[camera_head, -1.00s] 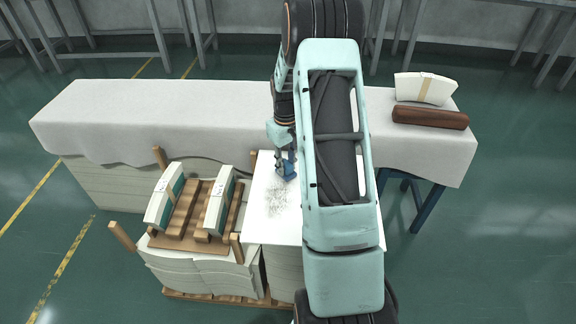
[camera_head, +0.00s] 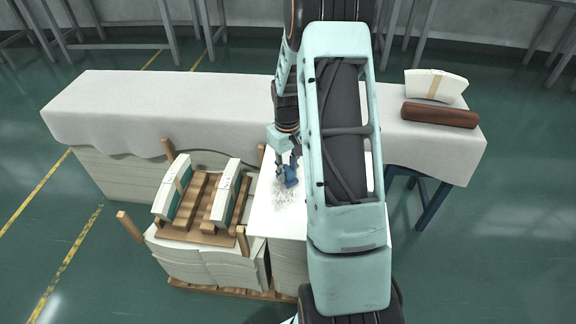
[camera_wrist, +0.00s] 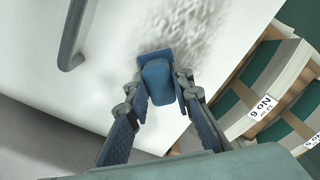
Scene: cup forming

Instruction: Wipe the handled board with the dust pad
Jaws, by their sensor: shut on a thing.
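The handled board (camera_head: 262,213) is a flat white panel in the middle of the head view, partly hidden by my arm. A patch of grey dust marks its surface, and the wrist view shows the board (camera_wrist: 100,50) with a grey curved handle (camera_wrist: 72,40) at the upper left. My gripper (camera_wrist: 160,92) is shut on the blue dust pad (camera_wrist: 157,75), at the lower edge of the dust. In the head view the pad (camera_head: 291,177) is at the top of the dust patch. Whether it touches the board is hard to tell.
A wooden rack (camera_head: 205,207) with labelled white and green stacks stands left of the board. A long cloth-covered table (camera_head: 180,105) lies behind. A brown roll (camera_head: 440,115) and a banded paper stack (camera_head: 436,84) sit at its right end. Green floor is open at right.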

